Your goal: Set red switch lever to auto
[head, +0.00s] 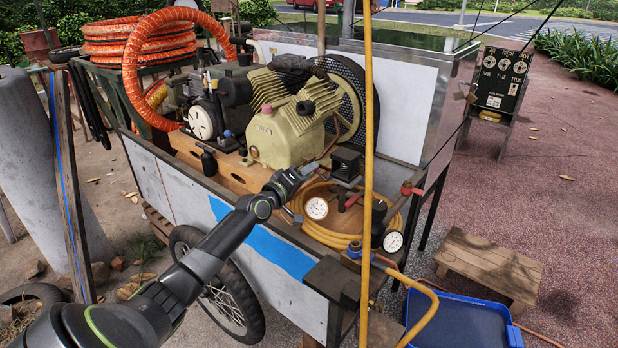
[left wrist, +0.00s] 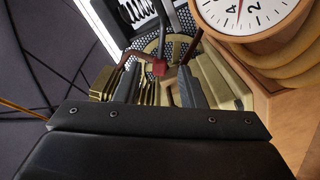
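In the left wrist view a small dark red block, which looks like the switch lever's tip (left wrist: 160,67), shows just beyond and between my left fingertips. A thin reddish rod runs from it to the left. In the head view a black box, perhaps the switch (head: 346,163), stands on the cart in front of the compressor. My left gripper (head: 308,170) reaches over the cart's front edge, close to this box. In the left wrist view its two fingers (left wrist: 157,90) are apart, with nothing seen held. Any AUTO marking is too small to make out. My right gripper is out of view.
A white gauge (head: 316,208) stands close to my left gripper and shows in the wrist view (left wrist: 250,15). A coiled yellow hose (head: 330,236) lies around it. The compressor (head: 285,135) is behind. A yellow upright hose (head: 368,120) crosses in front on the right.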

